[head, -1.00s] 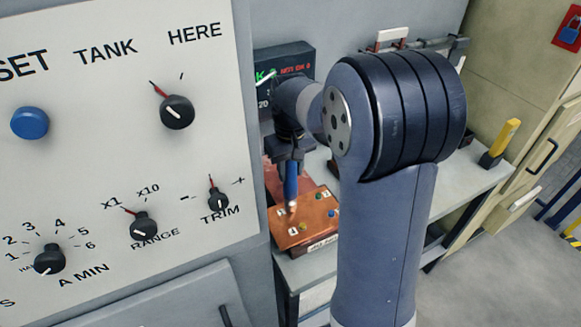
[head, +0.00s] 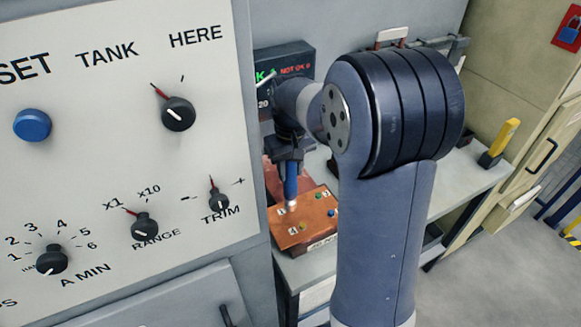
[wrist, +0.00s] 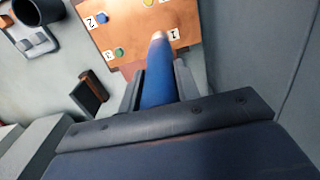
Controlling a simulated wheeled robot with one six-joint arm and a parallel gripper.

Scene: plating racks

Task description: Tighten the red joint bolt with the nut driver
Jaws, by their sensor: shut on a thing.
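My gripper (head: 288,160) is shut on the blue handle of the nut driver (head: 291,184), which points down at the copper-coloured board (head: 312,226). In the wrist view the driver (wrist: 158,85) sits between the two fingers (wrist: 157,92). Its pale socket end is over the board by the label "1" (wrist: 173,34). Whether the socket touches the board I cannot tell. I see no red bolt; the spot under the socket is hidden. A blue bolt (wrist: 101,18), a green bolt (wrist: 118,52) and a yellow bolt (wrist: 148,3) show beside labels.
A large control panel (head: 110,190) with knobs fills the left of the head view. A dark display (head: 296,62) with green and red text stands behind the arm. A dark cup (wrist: 38,10) and a small dark block (wrist: 89,95) stand on the bench near the board.

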